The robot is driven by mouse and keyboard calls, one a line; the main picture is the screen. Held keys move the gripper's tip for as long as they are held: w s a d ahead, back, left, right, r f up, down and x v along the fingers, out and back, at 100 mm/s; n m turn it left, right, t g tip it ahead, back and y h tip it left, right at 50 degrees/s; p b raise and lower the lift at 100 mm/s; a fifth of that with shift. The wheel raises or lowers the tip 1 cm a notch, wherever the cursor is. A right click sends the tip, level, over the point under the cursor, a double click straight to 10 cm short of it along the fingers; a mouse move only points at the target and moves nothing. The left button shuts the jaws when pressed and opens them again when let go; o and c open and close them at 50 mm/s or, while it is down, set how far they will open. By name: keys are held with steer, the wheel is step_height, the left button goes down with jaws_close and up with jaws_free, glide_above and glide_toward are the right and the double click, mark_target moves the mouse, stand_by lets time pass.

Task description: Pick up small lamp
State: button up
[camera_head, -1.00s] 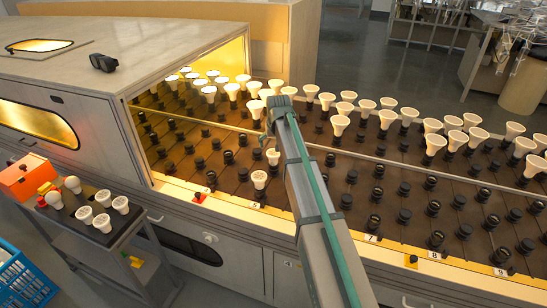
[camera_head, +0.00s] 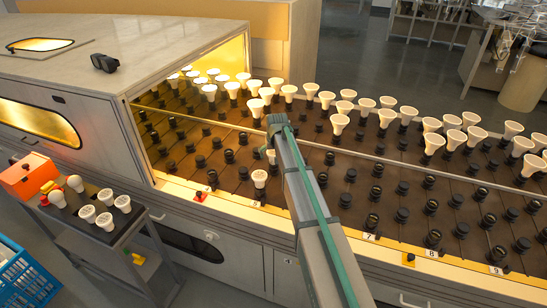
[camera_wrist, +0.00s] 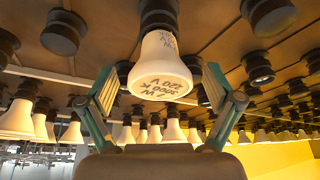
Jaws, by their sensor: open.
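A white reflector lamp (camera_head: 259,179) stands in a black socket in the front row of the burn-in rack, near the rack's front edge. In the wrist view, where the picture looks upside down, a white lamp (camera_wrist: 162,70) with printed dark lettering sits in its socket. My gripper (camera_wrist: 160,82) is open, with one finger on each side of this lamp in that picture and gaps between. In the head view my gripper (camera_head: 271,155) is just above and behind the front lamp, partly hidden by my arm. Contact is not visible.
Many white lamps (camera_head: 433,143) stand in the rear rows, with rows of empty black sockets (camera_head: 402,215) in front. The oven housing (camera_head: 110,50) rises at left. A cart (camera_head: 110,243) at lower left carries several bulbs and an orange box (camera_head: 27,176).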

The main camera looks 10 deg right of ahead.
steer(key=c, duration=1.3)
steer(key=shift+o, duration=0.2)
steer(key=shift+r, duration=0.2)
